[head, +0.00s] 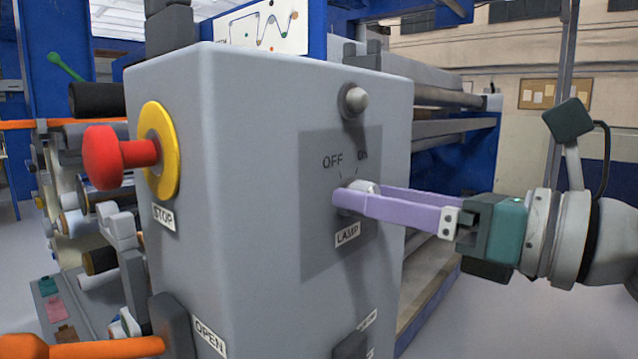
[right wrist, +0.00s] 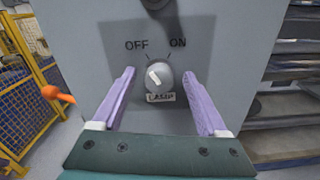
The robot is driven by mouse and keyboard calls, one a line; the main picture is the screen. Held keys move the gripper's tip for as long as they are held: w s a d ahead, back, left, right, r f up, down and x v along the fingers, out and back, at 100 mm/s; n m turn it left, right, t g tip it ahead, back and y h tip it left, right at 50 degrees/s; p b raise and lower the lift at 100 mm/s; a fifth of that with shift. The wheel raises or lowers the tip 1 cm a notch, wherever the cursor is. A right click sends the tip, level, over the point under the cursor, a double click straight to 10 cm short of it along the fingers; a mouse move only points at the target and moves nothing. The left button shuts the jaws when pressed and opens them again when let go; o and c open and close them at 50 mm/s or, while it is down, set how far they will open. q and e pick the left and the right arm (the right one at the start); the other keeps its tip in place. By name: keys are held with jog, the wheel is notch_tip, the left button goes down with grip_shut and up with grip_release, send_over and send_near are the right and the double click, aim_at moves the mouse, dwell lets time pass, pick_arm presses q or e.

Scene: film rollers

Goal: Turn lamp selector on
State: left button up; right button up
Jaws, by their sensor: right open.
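The lamp selector (right wrist: 159,76) is a round grey knob with a pale pointer bar, on a darker panel of a grey control box. In the right wrist view its pointer tilts up and left, toward the OFF mark; ON is printed at upper right and a LAMP label sits below. My right gripper (right wrist: 160,98) is open, its two lilac fingers to either side of the knob, with visible gaps in that view. In the head view the right gripper (head: 350,196) reaches in from the right, and its fingers partly hide the selector (head: 361,187). My left gripper is not in view.
A red stop button (head: 112,157) with a yellow collar juts from the box's left face. A grey round fitting (head: 354,101) sticks out above the selector. An orange bar (head: 90,346) lies at lower left. Rollers stand behind the box.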

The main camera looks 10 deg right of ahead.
jog(key=shift+w+a, duration=0.15)
jog(key=shift+w, duration=0.05)
grip_shut()
dwell(0.6)
